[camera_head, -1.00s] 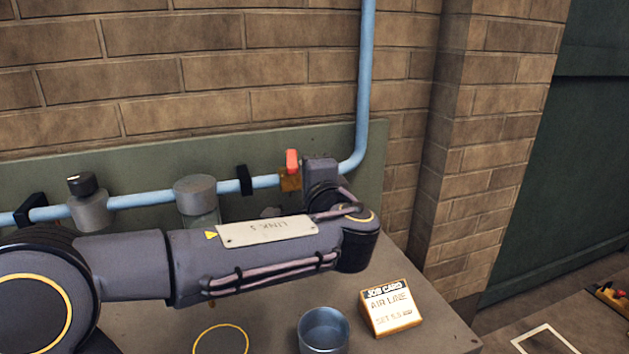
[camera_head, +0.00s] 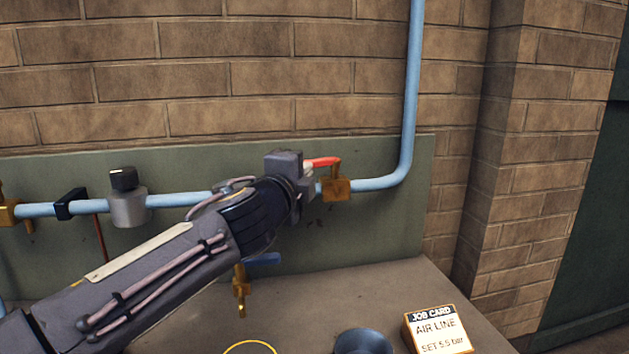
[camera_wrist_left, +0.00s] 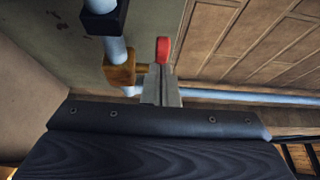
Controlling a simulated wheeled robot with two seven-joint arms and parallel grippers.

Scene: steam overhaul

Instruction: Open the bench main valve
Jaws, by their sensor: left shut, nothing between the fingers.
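The main valve has a brass body (camera_head: 336,189) on the blue pipe, near the pipe's bend at the right. Its red lever (camera_head: 324,162) points left, roughly along the pipe. My left gripper (camera_head: 307,178) is just left of the brass body, beside the lever's free end. In the left wrist view its fingers (camera_wrist_left: 161,86) are shut with nothing between them. The red lever end (camera_wrist_left: 163,50) shows just past the fingertips, and the brass body (camera_wrist_left: 120,66) is to their left. I cannot tell whether fingers and lever touch. My right gripper is not in view.
The blue pipe (camera_head: 410,90) runs along the green backboard (camera_head: 385,225) and up the brick wall. A grey-and-black fitting (camera_head: 127,200) is on the pipe at left. A job card (camera_head: 437,330) and a dark cup (camera_head: 363,342) stand on the bench.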

